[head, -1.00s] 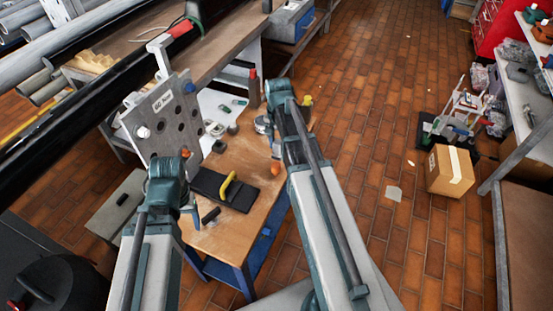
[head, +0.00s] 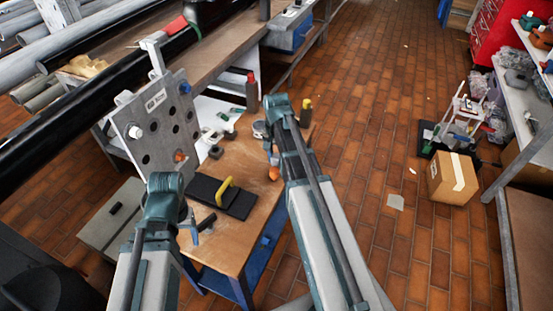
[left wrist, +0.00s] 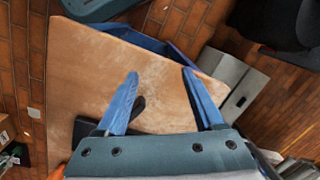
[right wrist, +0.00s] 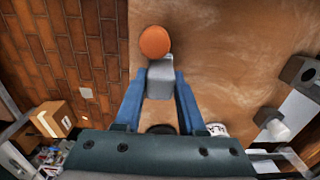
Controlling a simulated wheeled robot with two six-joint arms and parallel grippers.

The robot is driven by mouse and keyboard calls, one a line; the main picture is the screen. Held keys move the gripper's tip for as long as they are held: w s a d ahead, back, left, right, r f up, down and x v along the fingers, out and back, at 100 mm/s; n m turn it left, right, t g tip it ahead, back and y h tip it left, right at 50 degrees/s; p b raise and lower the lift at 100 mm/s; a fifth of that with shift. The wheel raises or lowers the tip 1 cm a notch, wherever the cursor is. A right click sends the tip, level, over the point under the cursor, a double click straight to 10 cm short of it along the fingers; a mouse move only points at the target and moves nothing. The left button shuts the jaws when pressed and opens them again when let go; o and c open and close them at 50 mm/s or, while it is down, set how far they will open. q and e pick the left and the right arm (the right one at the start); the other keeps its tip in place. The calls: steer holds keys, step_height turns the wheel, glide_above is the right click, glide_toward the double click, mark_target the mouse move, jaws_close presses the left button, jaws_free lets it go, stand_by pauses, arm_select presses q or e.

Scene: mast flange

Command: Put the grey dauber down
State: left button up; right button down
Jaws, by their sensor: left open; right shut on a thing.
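My right gripper (right wrist: 160,82) is shut on the grey dauber (right wrist: 160,78), a grey block with a round orange end (right wrist: 154,42) pointing away from the jaws. In the head view the orange end (head: 274,174) shows below my right gripper (head: 272,155), over the right side of the wooden table (head: 228,246). My arm hides most of the grey body there. I cannot tell whether the dauber touches the tabletop. My left gripper (left wrist: 160,74) is open and empty over the table's near left part. It also shows in the head view (head: 190,228).
A dark cylinder (head: 207,222) lies near my left gripper. Small items and bottles stand at the far end. The table's near part is largely bare.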

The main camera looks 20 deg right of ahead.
arm_select(q)
steer(key=shift+f, duration=0.25)
arm_select(e)
steer(key=shift+f, duration=0.25)
arm_select(q)
steer(key=shift+r, duration=0.1)
arm_select(e)
steer(key=c, duration=0.5)
jaws_free()
steer(key=shift+r, duration=0.1)
arm_select(q)
steer(key=shift+r, duration=0.2)
arm_select(e)
steer(key=shift+r, duration=0.15)
arm_select(q)
step_height(320, 180, up, 12)
steer(key=p, duration=1.2)
arm_select(e)
step_height(320, 180, up, 12)
steer(key=s+a+n, duration=0.6)
steer(key=s+a, duration=0.2)
steer(key=a, duration=0.3)
steer(key=s+a+n+h, duration=0.1)
steer(key=s+a+n, duration=0.6)
steer(key=a, duration=0.5)
steer(key=shift+s+a, duration=0.2)
steer(key=shift+s, duration=0.45)
